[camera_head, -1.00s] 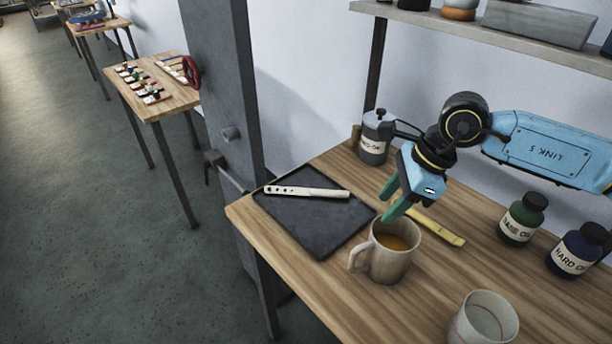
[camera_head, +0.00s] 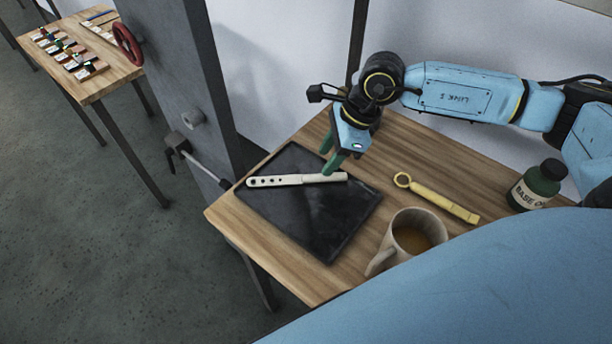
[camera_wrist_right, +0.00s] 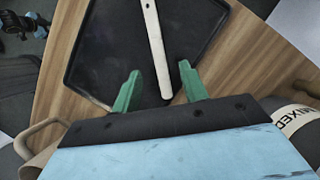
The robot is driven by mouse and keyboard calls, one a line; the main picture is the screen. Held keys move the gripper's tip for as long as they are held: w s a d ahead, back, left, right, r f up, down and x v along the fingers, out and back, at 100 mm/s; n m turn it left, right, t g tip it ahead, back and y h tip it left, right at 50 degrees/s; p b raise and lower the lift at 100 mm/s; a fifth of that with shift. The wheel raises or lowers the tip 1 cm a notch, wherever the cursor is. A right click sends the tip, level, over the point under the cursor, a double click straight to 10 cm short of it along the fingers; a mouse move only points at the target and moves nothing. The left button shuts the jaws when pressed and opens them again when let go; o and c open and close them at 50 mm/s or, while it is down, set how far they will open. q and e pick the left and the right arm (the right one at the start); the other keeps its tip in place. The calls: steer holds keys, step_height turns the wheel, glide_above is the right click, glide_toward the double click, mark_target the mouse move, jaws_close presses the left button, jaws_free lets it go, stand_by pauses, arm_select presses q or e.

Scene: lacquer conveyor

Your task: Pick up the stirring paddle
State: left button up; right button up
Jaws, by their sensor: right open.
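The stirring paddle (camera_head: 297,180) is a long off-white stick with holes at its left end, lying on a black tray (camera_head: 310,232). In the right wrist view the paddle (camera_wrist_right: 153,40) points toward me, its handle end between the two green fingertips. My right gripper (camera_head: 334,162) is open over the right end of the paddle. In the wrist view the right gripper (camera_wrist_right: 160,88) has a finger on each side of the handle, with gaps, and holds nothing. I cannot tell the height of the fingers above the tray. My left gripper is not in view.
A mug (camera_head: 414,236) with brown liquid stands right of the tray. A yellow tool (camera_head: 440,198) with a ring end lies behind it. A green bottle (camera_head: 538,187) stands at the right. A grey post (camera_head: 200,90) rises beside the table's left edge.

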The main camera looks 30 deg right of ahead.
mark_target(315, 176)
steer(key=shift+a+f, duration=0.25)
steer(key=shift+f, duration=0.35)
steer(key=x, duration=0.3)
steer(key=shift+w+a+f+p, duration=0.1)
steer(key=shift+a+f+p, duration=0.1)
steer(key=shift+f+p, duration=0.1)
steer(key=shift+a+f, duration=0.1)
steer(key=shift+f, duration=0.1)
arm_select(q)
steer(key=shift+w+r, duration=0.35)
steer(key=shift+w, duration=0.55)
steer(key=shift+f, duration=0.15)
arm_select(e)
steer(key=shift+f, duration=0.2)
steer(key=shift+c, duration=0.2)
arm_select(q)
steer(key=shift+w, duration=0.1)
arm_select(e)
jaws_close()
